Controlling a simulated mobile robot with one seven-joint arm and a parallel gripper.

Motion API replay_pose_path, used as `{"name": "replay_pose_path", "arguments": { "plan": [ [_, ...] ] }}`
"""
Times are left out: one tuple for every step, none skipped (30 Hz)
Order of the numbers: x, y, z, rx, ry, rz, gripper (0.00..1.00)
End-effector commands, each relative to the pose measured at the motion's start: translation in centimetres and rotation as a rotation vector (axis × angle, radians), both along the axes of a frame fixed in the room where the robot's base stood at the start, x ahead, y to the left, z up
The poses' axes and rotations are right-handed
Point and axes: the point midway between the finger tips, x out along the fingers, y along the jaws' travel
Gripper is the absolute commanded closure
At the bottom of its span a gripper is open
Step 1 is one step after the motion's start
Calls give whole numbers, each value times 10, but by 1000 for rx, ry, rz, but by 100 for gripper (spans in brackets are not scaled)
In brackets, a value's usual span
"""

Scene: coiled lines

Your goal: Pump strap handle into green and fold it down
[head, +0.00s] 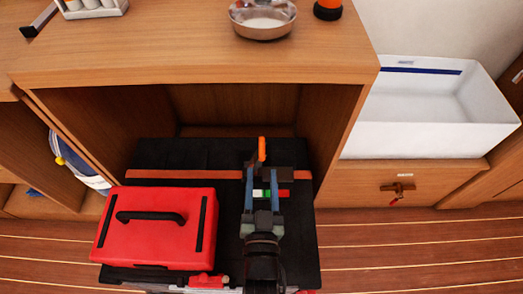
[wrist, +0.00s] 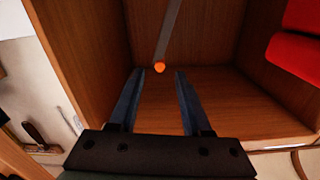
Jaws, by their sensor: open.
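The strap handle shows its orange tip (head: 262,148) in the head view, at the top of the dark ratchet block on the black-topped platform. In the wrist view it is a grey bar with a round orange end (wrist: 160,67), lying between and just beyond my fingertips. A small green, white and red gauge strip (head: 270,193) shows between my fingers in the head view; no pointer can be made out. My gripper (head: 262,172) is open, its two blue fingers apart, with nothing held. My gripper and wrist hide part of the ratchet block.
A red case (head: 155,228) with a black handle stands left of my gripper on the black platform (head: 150,155), crossed by an orange strap (head: 200,174). Wooden cabinet walls rise on both sides. A white bin (head: 430,110) is at the right; a metal bowl (head: 262,18) stands above.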

Motion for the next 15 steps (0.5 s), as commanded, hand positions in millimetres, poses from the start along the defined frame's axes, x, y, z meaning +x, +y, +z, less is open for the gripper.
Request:
{"name": "replay_pose_path", "arguments": {
  "plan": [
    [12, 0, -1, 0, -6, 0, 52],
    [18, 0, -1, 0, -4, 0, 52],
    [26, 0, -1, 0, -4, 0, 52],
    [31, 0, 0, 0, -5, 0, 52],
    [37, 0, -1, 0, -3, 0, 52],
    [43, 0, -1, 0, -3, 0, 52],
    [48, 0, -1, 0, -3, 0, 52],
    [53, 0, -1, -1, -3, 0, 52],
    [58, 0, -1, -1, -2, 0, 52],
    [62, 0, -1, 0, -2, 0, 52],
    [65, 0, -1, 0, -1, 0, 52],
    [69, 0, -1, 0, -1, 0, 52],
    [71, 0, -1, 0, -1, 0, 52],
    [73, 0, -1, 0, 0, 0, 52],
    [75, 0, -1, 0, -1, 0, 52]
  ]
}}
